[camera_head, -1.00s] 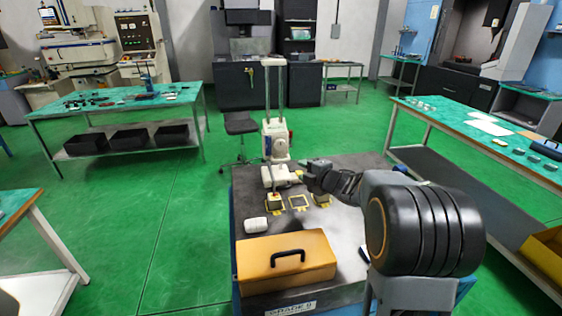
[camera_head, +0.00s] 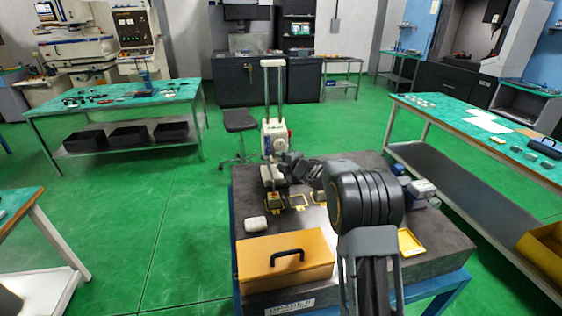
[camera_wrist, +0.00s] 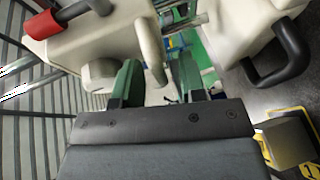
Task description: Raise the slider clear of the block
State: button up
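The slider (camera_head: 275,136) is a white body with a red knob, on the two upright columns (camera_head: 274,85) of the gauge. A thin rod runs down from it to the small block (camera_head: 275,201), which stands in a yellow outline; any gap between them is too small to tell. My gripper (camera_head: 287,162) is just right of and below the slider. In the wrist view its two green fingers (camera_wrist: 158,82) are apart, with a pale tab (camera_wrist: 152,45) ahead between them; I see no grip on it. The red knob (camera_wrist: 62,20) is at upper left.
The orange box (camera_head: 286,262) with a black handle and a small white item (camera_head: 255,224) stand at the bench front. A yellow tray (camera_head: 410,242) is at right. A dark handle (camera_wrist: 280,62) is right of my fingers.

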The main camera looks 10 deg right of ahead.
aim_at(280, 146)
grip_shut()
dwell(0.3)
notch_tip(280, 146, up, 6)
jog(key=p, duration=0.3)
grip_release()
jog(key=shift+f, duration=0.1)
dwell(0.4)
